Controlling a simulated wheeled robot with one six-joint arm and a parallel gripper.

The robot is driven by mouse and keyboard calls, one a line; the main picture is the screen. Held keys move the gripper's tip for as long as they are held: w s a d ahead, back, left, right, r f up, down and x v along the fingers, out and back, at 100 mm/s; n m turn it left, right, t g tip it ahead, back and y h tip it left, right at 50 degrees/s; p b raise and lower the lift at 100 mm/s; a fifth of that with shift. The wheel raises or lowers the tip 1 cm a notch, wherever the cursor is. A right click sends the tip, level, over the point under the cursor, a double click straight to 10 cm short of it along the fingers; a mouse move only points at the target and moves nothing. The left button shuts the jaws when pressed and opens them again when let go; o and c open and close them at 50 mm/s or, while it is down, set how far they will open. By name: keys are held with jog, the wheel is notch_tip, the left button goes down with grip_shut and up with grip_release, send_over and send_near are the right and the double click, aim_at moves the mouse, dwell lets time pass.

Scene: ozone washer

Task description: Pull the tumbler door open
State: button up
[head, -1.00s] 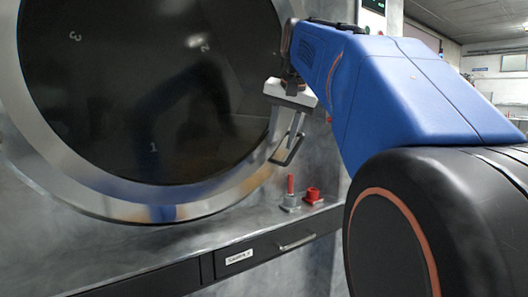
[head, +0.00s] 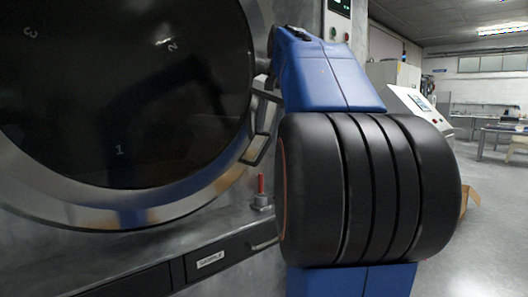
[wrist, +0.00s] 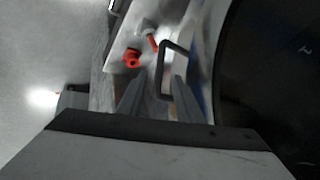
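The tumbler door (head: 120,100) is a large round dark glass in a metal ring, at the left of the head view. It looks shut against the machine, and its dark edge fills the right of the wrist view (wrist: 275,80). The handle (head: 258,150) is a dark angular loop at the door's right edge. In the wrist view the handle (wrist: 161,75) lies between the two spread fingers of my gripper (wrist: 157,82), with clear gaps beside it. My gripper is open. In the head view it is mostly hidden behind my blue arm.
Below the door is a ledge with a red-tipped lever (head: 261,188). A red knob (wrist: 132,58) sits near it in the wrist view. A dark drawer (head: 225,258) lies underneath. A control panel (head: 338,20) stands above, with open floor to the right.

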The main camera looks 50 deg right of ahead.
aim_at(265, 148)
jog(key=x, duration=0.9)
jog(key=shift+w+f, duration=0.2)
jog(key=shift+f, duration=0.1)
grip_shut()
